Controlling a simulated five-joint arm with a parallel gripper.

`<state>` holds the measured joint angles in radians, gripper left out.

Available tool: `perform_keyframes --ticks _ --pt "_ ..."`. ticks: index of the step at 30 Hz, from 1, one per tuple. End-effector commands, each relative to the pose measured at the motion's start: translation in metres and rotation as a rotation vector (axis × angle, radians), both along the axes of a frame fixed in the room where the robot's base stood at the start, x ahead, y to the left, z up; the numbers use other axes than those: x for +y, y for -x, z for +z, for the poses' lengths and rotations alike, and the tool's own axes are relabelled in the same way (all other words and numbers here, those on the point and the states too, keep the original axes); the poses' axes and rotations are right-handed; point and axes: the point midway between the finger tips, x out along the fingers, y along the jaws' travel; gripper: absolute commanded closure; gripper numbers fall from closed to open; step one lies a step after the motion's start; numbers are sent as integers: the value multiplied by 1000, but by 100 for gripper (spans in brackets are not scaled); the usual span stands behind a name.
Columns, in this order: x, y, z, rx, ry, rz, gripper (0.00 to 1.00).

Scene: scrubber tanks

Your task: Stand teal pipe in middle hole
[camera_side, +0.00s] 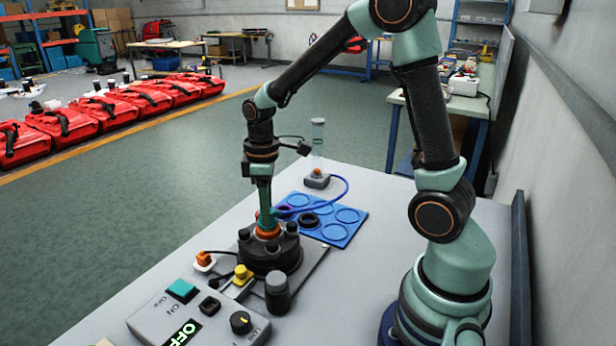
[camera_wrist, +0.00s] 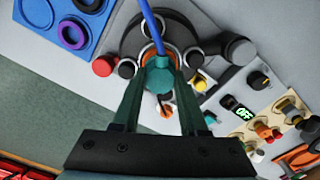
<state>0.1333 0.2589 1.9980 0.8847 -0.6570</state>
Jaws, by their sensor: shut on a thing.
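My gripper (camera_side: 264,212) is shut on the teal pipe (camera_wrist: 160,78), directly over the centre of a round black fixture (camera_side: 268,258). In the side view the pipe looks upright between the fingers. Its lower end meets an orange ring (camera_side: 268,232) at the fixture's middle. The fingers and pipe hide the middle hole, so I cannot tell how deep the pipe sits. A blue hose (camera_side: 338,178) runs from near the pipe to a small grey block (camera_side: 317,181). In the wrist view the hose (camera_wrist: 152,28) rises from the pipe.
Black posts surround the fixture's centre. A blue tray (camera_side: 336,233) with round recesses lies behind it, holding a black ring (camera_side: 309,220) and a purple ring (camera_wrist: 73,34). A control box (camera_side: 190,312) reading OFF and a dark cylinder (camera_side: 277,292) stand in front.

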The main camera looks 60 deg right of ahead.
Motion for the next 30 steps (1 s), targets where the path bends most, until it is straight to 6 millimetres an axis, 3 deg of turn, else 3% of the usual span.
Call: perform_keyframes --ticks 23,24,26,27,30 --pt "0 0 -2 0 0 0 100" --pt "0 0 -2 0 0 0 54" --pt "0 0 -2 0 0 0 31" --pt "0 0 -2 0 0 0 22" --pt "0 0 -2 0 0 0 22"
